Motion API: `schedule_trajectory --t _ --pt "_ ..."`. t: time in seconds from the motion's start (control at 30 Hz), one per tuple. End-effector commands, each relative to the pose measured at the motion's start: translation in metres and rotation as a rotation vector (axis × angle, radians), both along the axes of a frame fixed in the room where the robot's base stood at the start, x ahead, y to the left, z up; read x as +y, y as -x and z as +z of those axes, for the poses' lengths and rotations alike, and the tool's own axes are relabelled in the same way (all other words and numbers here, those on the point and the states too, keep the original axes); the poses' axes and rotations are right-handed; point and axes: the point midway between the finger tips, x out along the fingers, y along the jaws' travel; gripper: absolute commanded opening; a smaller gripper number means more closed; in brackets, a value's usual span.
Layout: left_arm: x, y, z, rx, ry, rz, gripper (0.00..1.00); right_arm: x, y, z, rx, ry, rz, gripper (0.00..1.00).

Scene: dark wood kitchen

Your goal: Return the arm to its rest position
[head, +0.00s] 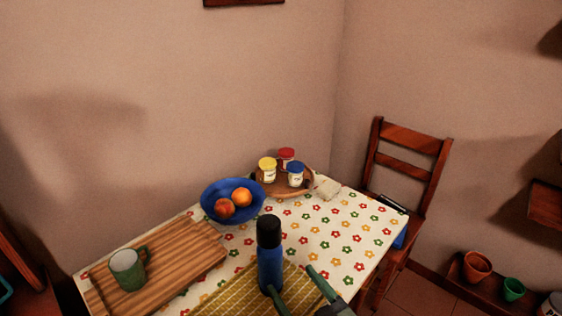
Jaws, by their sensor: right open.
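My right gripper (289,279) is at the bottom of the head view, over the table's near part. Its two green fingers are spread apart with nothing held between them. A blue bottle with a black cap (269,268) stands upright on a yellow woven mat (222,298), just beside the left finger. The finger overlaps the bottle's lower edge in the picture; I cannot tell if they touch. My left gripper is not in view.
The flowered table (352,232) holds a striped board (185,257) with a green mug (127,270), a blue bowl (211,207) of fruit and a round wooden tray (303,190) with jars. A chair (408,165) stands behind right. The table's right part is mostly clear.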

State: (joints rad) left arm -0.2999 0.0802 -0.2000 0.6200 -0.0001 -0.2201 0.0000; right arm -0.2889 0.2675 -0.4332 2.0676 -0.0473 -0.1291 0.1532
Motion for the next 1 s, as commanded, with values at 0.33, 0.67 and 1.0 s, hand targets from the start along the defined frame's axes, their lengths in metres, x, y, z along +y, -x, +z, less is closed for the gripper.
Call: schedule_trajectory --t 0.33,0.67,1.0 --pt "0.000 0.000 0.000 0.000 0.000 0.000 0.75 -0.049 0.020 -0.053 0.332 0.145 -0.138 0.77" --pt "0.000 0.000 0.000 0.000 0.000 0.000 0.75 -0.119 0.108 -0.113 0.837 0.327 -0.263 0.77" --pt "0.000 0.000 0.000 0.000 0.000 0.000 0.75 -0.156 0.195 -0.127 1.175 0.424 -0.302 0.77"
